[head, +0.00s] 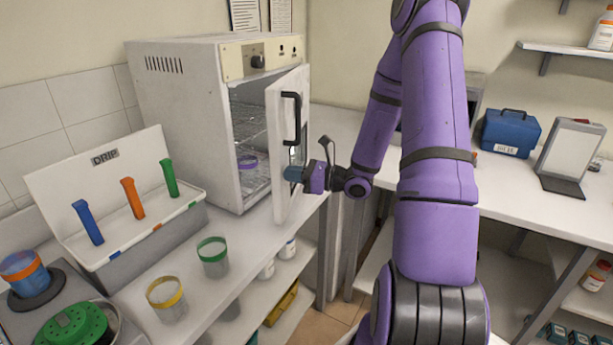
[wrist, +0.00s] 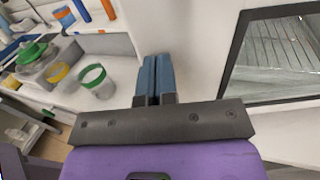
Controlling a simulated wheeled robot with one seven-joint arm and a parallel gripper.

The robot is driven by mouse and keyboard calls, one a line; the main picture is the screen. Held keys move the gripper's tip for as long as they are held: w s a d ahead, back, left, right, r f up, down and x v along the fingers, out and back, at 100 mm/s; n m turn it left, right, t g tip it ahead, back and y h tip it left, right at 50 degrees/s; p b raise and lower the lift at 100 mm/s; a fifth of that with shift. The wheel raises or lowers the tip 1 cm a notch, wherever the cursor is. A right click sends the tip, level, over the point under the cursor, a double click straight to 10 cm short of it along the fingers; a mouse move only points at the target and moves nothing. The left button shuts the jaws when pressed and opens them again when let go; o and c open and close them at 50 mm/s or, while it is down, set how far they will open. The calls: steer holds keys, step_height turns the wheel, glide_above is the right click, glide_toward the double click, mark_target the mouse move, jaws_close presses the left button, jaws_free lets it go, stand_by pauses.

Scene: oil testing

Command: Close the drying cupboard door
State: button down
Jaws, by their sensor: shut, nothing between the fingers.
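The drying cupboard (head: 190,115) is a white box on the left bench. Its door (head: 284,185) stands partly open, swung out toward the right, with a black handle (head: 291,112) and a small window. Wire shelves and a purple-rimmed beaker (head: 248,162) show inside. My gripper (head: 293,174) is at the outer side of the door, low beside the window; whether it touches cannot be told. In the wrist view the blue fingers (wrist: 154,78) are together and empty, in front of the white door panel (wrist: 195,50), with the dark-framed window (wrist: 275,55) to the right.
A white DRIP rack (head: 107,185) with colored sticks stands left of the cupboard. Green-rimmed (head: 213,258) and yellow-rimmed (head: 165,298) beakers stand on the bench in front of it. A blue case (head: 510,132) and a tablet stand (head: 570,155) are on the right bench.

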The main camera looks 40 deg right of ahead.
steer(key=shift+w+a, duration=0.25)
steer(key=shift+w, duration=0.1)
